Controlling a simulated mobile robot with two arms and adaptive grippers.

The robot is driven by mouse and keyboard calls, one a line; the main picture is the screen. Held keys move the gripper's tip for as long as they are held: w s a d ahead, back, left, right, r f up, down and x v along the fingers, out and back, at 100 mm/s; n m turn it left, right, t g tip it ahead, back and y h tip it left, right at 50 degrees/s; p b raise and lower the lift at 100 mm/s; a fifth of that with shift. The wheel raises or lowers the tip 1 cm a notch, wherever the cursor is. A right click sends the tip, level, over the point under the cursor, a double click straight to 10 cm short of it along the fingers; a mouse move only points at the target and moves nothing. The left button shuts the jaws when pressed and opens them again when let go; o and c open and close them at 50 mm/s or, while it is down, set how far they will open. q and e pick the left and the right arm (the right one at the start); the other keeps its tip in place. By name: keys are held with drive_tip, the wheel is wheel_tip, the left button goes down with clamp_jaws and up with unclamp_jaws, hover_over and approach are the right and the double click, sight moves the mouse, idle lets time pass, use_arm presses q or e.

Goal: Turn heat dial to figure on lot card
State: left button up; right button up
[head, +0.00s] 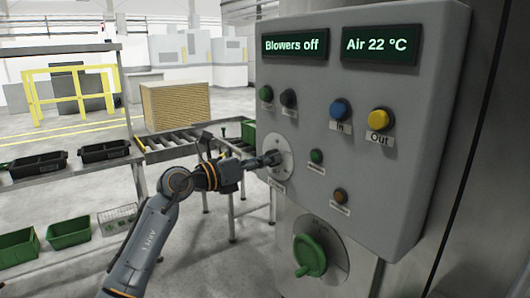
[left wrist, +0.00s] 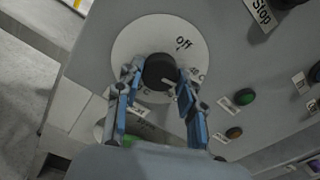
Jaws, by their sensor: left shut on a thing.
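The heat dial is a black knob (left wrist: 160,72) on a round white plate (left wrist: 131,42) marked "Off" at its top, in the left wrist view. A pale line on the knob points down and right, towards a figure ending in C that is too small to read. My left gripper (left wrist: 160,76) is shut on the knob, one finger on each side. In the head view the left gripper (head: 270,158) reaches the dial plate (head: 285,148) on the grey panel (head: 380,190). The panel's displays (head: 295,45) read "Blowers off" and "Air 22 °C" (head: 380,46). I cannot make out the lot card.
Blue "In" (head: 340,109) and yellow "Out" (head: 379,119) buttons sit right of the dial, with small green (head: 316,156) and orange (head: 340,195) ones nearer. A green rotary handle (head: 310,255) is below. A roller conveyor (head: 185,143) and green bins (head: 68,233) stand left.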

use_arm(q)
drive_tip(key=n+p, duration=0.3)
drive_tip(key=shift+n, duration=0.3)
idle(0.5)
drive_tip(key=o, duration=1.2)
drive_tip(key=shift+a, duration=0.1)
drive_tip(key=v, duration=1.2)
